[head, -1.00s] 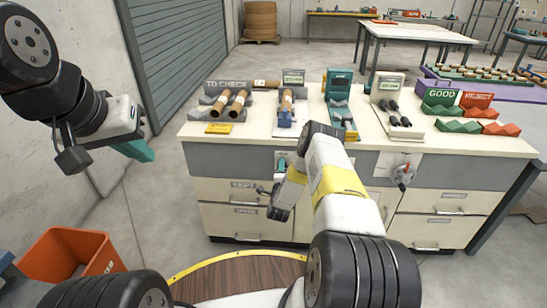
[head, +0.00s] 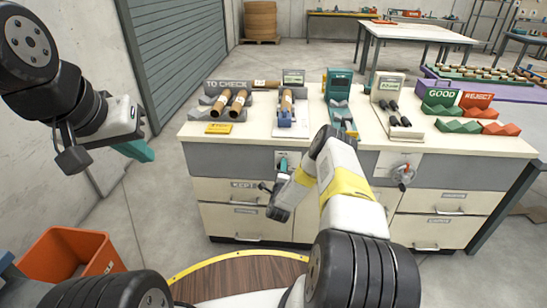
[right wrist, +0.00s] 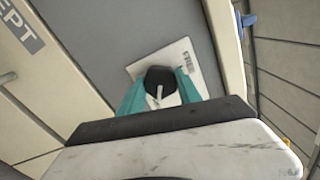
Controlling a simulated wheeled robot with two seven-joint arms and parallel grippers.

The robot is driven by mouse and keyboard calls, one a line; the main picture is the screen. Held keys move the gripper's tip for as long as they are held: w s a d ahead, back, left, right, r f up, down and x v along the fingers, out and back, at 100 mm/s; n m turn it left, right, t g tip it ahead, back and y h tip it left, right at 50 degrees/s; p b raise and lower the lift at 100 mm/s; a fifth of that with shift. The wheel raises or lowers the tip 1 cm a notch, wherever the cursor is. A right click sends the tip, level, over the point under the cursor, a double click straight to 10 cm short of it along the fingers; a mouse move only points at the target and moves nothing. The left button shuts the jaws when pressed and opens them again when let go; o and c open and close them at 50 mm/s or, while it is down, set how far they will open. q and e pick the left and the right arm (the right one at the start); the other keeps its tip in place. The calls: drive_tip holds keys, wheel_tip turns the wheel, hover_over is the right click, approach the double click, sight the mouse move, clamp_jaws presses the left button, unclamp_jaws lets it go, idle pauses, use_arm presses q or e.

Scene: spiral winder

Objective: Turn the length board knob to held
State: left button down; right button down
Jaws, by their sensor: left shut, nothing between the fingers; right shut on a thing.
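The length board knob (right wrist: 160,76) is a round black knob with a pale pointer mark. It sits on a white plate (right wrist: 178,55) on the grey bench front; the plate's small label is too small to read. My right gripper (right wrist: 161,92) has its teal fingers on both sides of the knob and is shut on it. In the head view my right gripper (head: 283,163) is at the bench front below a stand with a brown tube (head: 287,101); my wrist partly hides the plate there. My left gripper (head: 136,150) is shut and empty, in the air left of the bench.
The bench top (head: 245,146) carries a TO CHECK rack (head: 225,86), several gauges, and green (head: 458,125) and red (head: 499,129) holders. A crank (head: 403,175) sticks out of the bench front at right. Drawers (head: 231,190) lie below. An orange bin (head: 72,264) stands at lower left.

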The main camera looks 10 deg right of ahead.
drive_tip(key=c, duration=0.8)
unclamp_jaws()
drive_tip(key=shift+c, duration=0.2)
drive_tip(key=v, duration=0.7)
drive_tip(key=shift+s, duration=0.4)
drive_tip(key=shift+a+r, duration=0.1)
drive_tip(key=shift+a, duration=0.05)
